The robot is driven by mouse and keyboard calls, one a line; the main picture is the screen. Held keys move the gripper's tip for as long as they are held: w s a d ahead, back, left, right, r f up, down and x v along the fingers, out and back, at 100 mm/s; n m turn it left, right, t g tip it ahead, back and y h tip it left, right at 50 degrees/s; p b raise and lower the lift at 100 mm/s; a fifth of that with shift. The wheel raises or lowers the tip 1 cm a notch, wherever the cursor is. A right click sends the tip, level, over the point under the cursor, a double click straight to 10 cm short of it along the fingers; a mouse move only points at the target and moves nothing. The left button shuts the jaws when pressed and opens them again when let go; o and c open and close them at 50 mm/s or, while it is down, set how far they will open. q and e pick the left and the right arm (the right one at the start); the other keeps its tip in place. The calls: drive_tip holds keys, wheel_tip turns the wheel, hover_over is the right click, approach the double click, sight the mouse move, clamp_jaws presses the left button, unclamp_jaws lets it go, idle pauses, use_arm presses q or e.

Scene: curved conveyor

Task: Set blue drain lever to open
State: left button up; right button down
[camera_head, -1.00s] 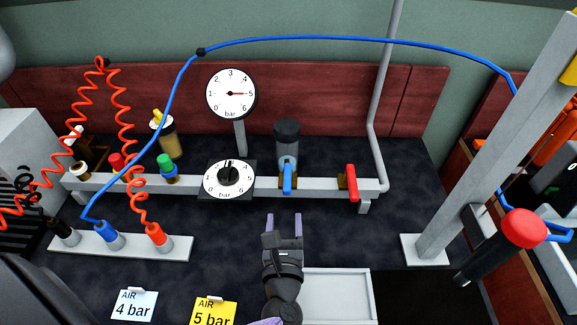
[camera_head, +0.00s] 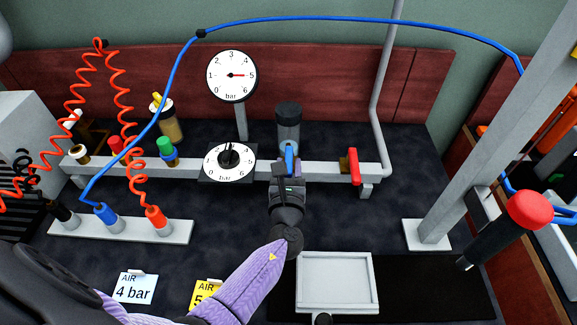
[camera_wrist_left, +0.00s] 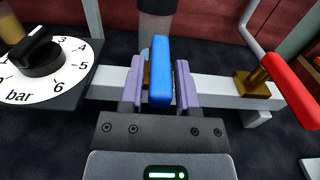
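The blue drain lever (camera_head: 289,160) is on the grey rail below the dark-topped clear filter bowl (camera_head: 288,127). It hangs down and points toward me. In the left wrist view the blue lever (camera_wrist_left: 160,72) stands between the two purple fingers of my left gripper (camera_wrist_left: 159,85). The fingers are apart, with a visible gap at the right finger; contact on the left side is hard to tell. In the head view my left gripper (camera_head: 288,174) is at the lever, its fingertips largely hidden. My right gripper is not seen.
A red lever (camera_head: 354,167) is to the right on the rail (camera_head: 327,170), and a dial regulator (camera_head: 229,161) to the left. A round gauge (camera_head: 232,75) reads about 5 bar.

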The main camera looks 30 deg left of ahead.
use_arm(q)
clamp_jaws()
idle(1.1)
